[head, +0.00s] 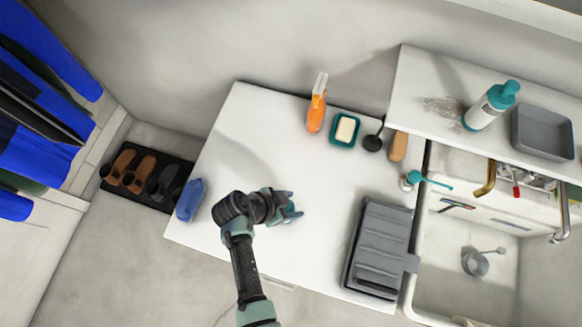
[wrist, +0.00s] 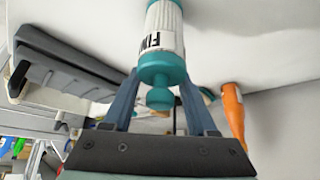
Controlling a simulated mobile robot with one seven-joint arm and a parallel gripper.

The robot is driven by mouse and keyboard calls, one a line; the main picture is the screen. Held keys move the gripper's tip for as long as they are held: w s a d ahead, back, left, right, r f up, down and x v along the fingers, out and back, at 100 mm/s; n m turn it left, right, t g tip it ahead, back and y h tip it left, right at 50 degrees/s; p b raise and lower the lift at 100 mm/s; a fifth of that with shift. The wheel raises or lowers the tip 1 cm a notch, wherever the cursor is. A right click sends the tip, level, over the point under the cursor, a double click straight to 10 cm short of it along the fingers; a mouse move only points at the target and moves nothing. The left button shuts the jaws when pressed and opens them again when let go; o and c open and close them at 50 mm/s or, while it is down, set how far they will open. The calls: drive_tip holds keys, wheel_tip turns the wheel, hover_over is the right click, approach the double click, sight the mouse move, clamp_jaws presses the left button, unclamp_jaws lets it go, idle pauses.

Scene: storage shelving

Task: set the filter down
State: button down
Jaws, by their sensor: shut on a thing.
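My gripper (head: 291,208) is over the left-middle part of the white table in the head view. In the wrist view my gripper (wrist: 158,82) is shut on the filter (wrist: 162,38), a white cylinder with a teal end, a teal knob and a dark-lettered label. The filter lies between the two fingers, and its far end runs out of the top of the wrist view. In the head view the gripper mostly hides it. I cannot tell whether it touches the table.
The white table (head: 250,150) is clear around my gripper. A blue object (head: 190,200) lies at its left edge. A grey ridged rack (head: 380,245) is at right, beside the sink (head: 440,270).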

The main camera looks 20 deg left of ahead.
drive_tip(key=shift+f, duration=0.35)
drive_tip(key=shift+f, duration=0.1)
drive_tip(key=shift+c, duration=0.9)
unclamp_jaws()
drive_tip(key=shift+s+a+r, duration=0.1)
drive_tip(key=shift+r, duration=0.2)
drive_tip(key=v, duration=1.1)
drive_tip(key=shift+r, duration=0.25)
drive_tip(key=shift+a, duration=0.1)
